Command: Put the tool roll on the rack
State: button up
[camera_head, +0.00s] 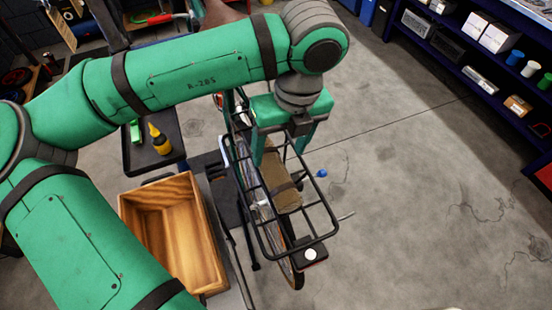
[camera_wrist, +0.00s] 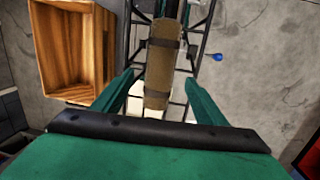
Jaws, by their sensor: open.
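The tool roll (camera_head: 286,194) is a tan bundle with dark straps. It lies lengthwise on the black wire rack (camera_head: 333,219) over the bike's wheel, within the rack's outer rails. In the wrist view the tool roll (camera_wrist: 161,62) is upright in the picture, between the rack's rails. My gripper (camera_head: 282,150) is above the roll's far end, with its green fingers apart. In the wrist view my gripper (camera_wrist: 158,82) has one finger on each side of the roll, with visible gaps. The roll's far end is partly hidden by my gripper in the head view.
An empty wooden crate (camera_head: 211,244) stands left of the rack. A dark tray (camera_head: 137,157) with a yellow bottle (camera_head: 159,139) is behind it. A blue knob (camera_head: 321,173) is right of the rack. Stocked shelves (camera_head: 456,45) stand at upper right. The floor between is clear.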

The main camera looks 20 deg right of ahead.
aim_at(282, 170)
jog(key=shift+s+d+r, duration=0.1)
jog(key=shift+r, duration=0.9)
jog(key=shift+s+d+r, duration=0.1)
jog(key=shift+r, duration=0.85)
